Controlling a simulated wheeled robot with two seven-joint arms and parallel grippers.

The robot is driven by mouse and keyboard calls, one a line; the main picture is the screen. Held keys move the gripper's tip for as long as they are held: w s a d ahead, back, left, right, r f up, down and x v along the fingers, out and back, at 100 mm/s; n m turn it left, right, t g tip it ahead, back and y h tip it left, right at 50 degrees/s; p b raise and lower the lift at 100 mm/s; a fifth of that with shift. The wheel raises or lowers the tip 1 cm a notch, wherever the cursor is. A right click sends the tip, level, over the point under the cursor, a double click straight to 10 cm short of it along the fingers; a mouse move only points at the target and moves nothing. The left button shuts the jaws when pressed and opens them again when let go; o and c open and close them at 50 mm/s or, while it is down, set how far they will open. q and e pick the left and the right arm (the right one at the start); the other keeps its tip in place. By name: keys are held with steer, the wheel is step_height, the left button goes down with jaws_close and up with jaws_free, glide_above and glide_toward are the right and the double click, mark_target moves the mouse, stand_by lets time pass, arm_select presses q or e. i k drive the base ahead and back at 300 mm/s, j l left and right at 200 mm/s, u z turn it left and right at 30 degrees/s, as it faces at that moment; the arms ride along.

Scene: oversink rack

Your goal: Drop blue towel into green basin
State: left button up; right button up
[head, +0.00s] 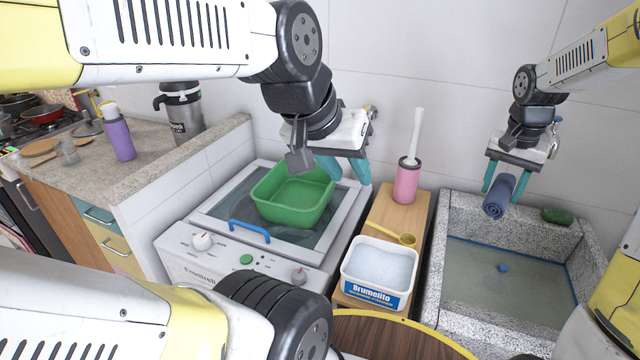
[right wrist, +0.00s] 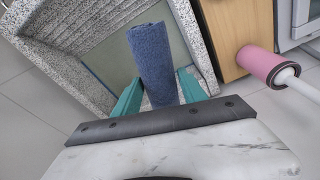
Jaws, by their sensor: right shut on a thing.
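The blue towel (head: 497,200) is a rolled bundle held up in the air over the back of the stone sink; it also shows in the right wrist view (right wrist: 154,62). My right gripper (head: 504,188) is shut on it, one teal finger on each side. The green basin (head: 292,196) sits on the lid of the white washing machine, and the part of its inside that shows is empty. My left gripper (head: 345,176) hangs over the right back of the basin. Its teal fingers are apart with nothing seen between them.
A green sponge (head: 557,216) lies on the sink's back edge.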

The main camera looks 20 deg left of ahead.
mark_target(303, 203)
steer(key=i+j+u, duration=0.1)
steer(key=j+u, duration=0.25)
steer(key=j, duration=1.45)
